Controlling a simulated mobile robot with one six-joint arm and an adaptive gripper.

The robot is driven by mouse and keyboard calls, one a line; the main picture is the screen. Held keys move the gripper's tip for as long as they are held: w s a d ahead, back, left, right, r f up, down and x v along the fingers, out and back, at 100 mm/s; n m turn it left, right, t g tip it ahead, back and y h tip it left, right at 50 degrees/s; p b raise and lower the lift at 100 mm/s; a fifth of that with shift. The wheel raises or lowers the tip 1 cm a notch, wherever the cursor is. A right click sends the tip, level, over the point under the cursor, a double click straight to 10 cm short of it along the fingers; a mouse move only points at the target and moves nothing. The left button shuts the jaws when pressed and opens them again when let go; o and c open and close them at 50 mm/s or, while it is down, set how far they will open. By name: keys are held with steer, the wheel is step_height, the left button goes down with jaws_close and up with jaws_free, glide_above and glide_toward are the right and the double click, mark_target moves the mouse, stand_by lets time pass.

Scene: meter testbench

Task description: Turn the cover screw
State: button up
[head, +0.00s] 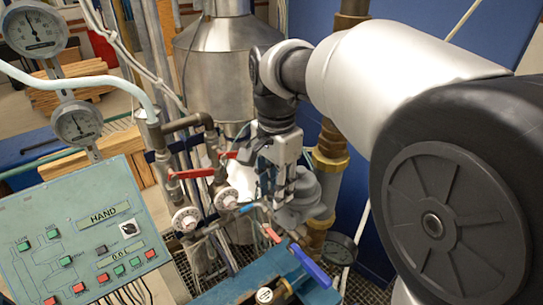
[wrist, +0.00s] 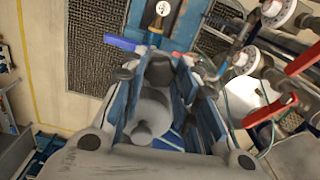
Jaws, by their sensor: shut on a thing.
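My gripper (head: 284,172) points down at the grey meter (head: 305,203) on the pipework, right of centre in the head view. In the wrist view the gripper (wrist: 163,82) has its fingers on either side of grey parts of the meter (wrist: 150,108). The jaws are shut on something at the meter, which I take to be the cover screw. The screw itself is hidden by the fingers, and its turn angle cannot be seen.
A green control panel (head: 85,235) stands at left. Red valve handles (head: 192,173), gauges (head: 33,32) and pipes crowd the left of the gripper. A blue handle (head: 310,265) is in front. A brass-fitted pipe (head: 331,150) stands close behind the meter.

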steer(key=shift+n, duration=1.3)
steer(key=o, duration=1.1)
steer(key=shift+c, duration=0.2)
step_height(320, 180, up, 12)
steer(key=shift+d, duration=0.1)
